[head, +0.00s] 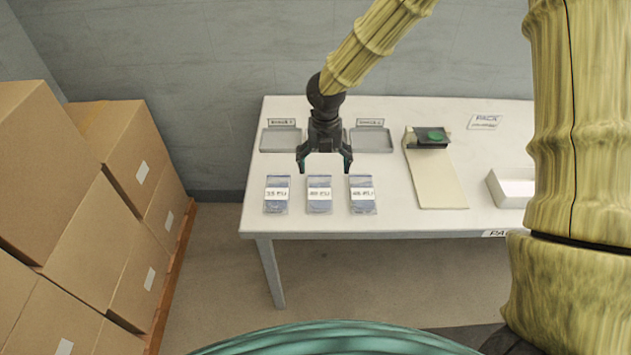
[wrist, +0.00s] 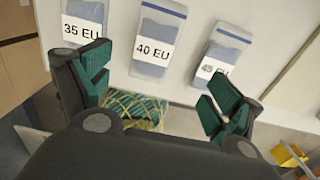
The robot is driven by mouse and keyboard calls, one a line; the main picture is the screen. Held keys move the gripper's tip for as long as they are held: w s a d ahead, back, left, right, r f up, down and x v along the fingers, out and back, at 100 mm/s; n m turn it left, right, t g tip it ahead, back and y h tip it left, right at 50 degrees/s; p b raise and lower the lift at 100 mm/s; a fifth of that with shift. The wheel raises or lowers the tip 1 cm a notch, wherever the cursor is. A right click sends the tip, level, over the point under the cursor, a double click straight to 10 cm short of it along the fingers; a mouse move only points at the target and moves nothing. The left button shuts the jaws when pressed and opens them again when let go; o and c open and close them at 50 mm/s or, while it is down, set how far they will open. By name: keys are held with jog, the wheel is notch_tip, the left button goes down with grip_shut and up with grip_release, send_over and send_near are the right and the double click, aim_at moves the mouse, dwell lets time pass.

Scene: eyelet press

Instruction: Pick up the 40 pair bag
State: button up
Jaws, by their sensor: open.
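Three flat clear bags with blue contents and white labels lie in a row on the white table. The 40 bag (head: 319,195) is the middle one; in the wrist view its label (wrist: 155,50) reads "40 EU". The bag to its left (head: 277,195) reads "35 EU" in the wrist view (wrist: 83,29). The bag to its right (head: 362,195) has a label that is hard to read, perhaps 45 (wrist: 215,70). My gripper (head: 324,168) is open and empty, just behind and apparently above the 40 bag. In the wrist view its fingers (wrist: 158,97) are spread wide, with nothing between them.
Two shallow grey trays (head: 281,148) (head: 371,149) with small signs stand behind the bags. To the right are a press with a green top (head: 430,137), a cream mat (head: 437,185) and a white box (head: 512,190). Cardboard boxes (head: 110,200) are stacked at the left.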

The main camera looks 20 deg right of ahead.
send_over(320, 191)
jog(key=f, duration=0.5)
jog(key=shift+d+f+p, duration=0.1)
jog(key=shift+d+p, duration=0.2)
jog(key=shift+d, duration=0.05)
jog(key=shift+s+a+f, duration=0.1)
jog(key=shift+a+f, duration=0.05)
jog(key=shift+f, duration=0.35)
jog(key=f, duration=0.2)
jog(key=f+p, duration=0.1)
jog(key=shift+a, duration=0.25)
jog(key=shift+f, duration=0.75)
jog(key=shift+c, duration=0.4)
jog(key=c, duration=1.1)
jog(key=shift+r, duration=0.2)
